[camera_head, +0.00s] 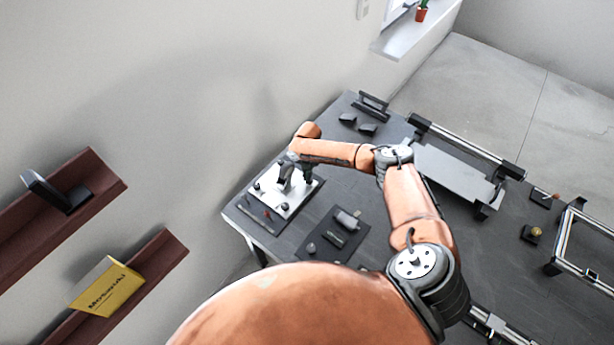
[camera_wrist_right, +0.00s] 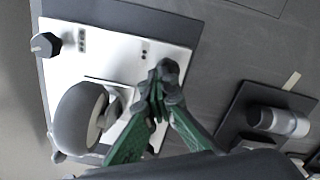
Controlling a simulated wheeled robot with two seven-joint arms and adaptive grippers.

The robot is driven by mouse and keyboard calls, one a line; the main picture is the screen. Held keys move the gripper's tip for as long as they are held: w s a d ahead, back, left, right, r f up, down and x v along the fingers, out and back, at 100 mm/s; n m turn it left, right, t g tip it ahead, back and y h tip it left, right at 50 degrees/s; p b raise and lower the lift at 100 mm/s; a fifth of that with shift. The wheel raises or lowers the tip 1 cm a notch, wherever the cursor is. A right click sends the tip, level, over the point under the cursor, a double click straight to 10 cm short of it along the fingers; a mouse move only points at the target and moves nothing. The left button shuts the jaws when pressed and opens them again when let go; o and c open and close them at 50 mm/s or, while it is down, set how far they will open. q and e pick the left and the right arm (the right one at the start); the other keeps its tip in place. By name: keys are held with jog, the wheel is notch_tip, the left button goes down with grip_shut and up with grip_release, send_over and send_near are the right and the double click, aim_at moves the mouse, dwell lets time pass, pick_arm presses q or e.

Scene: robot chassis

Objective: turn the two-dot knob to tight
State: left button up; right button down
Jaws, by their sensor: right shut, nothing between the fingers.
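A white panel (camera_head: 268,204) lies on the dark table, and it fills the left of the right wrist view (camera_wrist_right: 120,62). A dark knob (camera_wrist_right: 169,70) stands near its right edge, beside a small mark that looks like two dots (camera_wrist_right: 145,48). My right gripper (camera_wrist_right: 160,88) is shut and empty, its green fingers together at this knob and partly covering it. I cannot tell whether they touch it, nor which way the knob points. In the head view my right gripper (camera_head: 307,177) is over the panel's far right part. My left gripper is not in view.
Another dark knob (camera_wrist_right: 46,45) stands at the panel's left beside a mark with more dots. A thick grey rounded part (camera_wrist_right: 78,118) rises from the panel. A dark plate (camera_head: 333,236) with a grey cylinder lies to the right. Rails (camera_head: 465,139) stand further right.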

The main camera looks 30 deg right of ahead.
jog(key=shift+s+d+f, duration=0.4)
jog(key=shift+s+f, duration=0.35)
jog(key=shift+f, duration=0.05)
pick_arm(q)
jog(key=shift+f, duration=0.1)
pick_arm(e)
jog(key=c, duration=2.7)
grip_release()
jog(key=o, duration=0.4)
jog(key=shift+c, duration=0.2)
jog(key=o, duration=0.5)
jog(key=shift+w+d+f, duration=0.15)
jog(key=shift+w, duration=0.05)
jog(key=shift+c, duration=0.2)
jog(key=shift+o, duration=1.3)
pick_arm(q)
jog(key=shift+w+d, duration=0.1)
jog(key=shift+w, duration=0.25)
pick_arm(e)
jog(key=shift+r, duration=0.2)
jog(key=shift+w+a, duration=0.15)
jog(key=shift+a, duration=0.05)
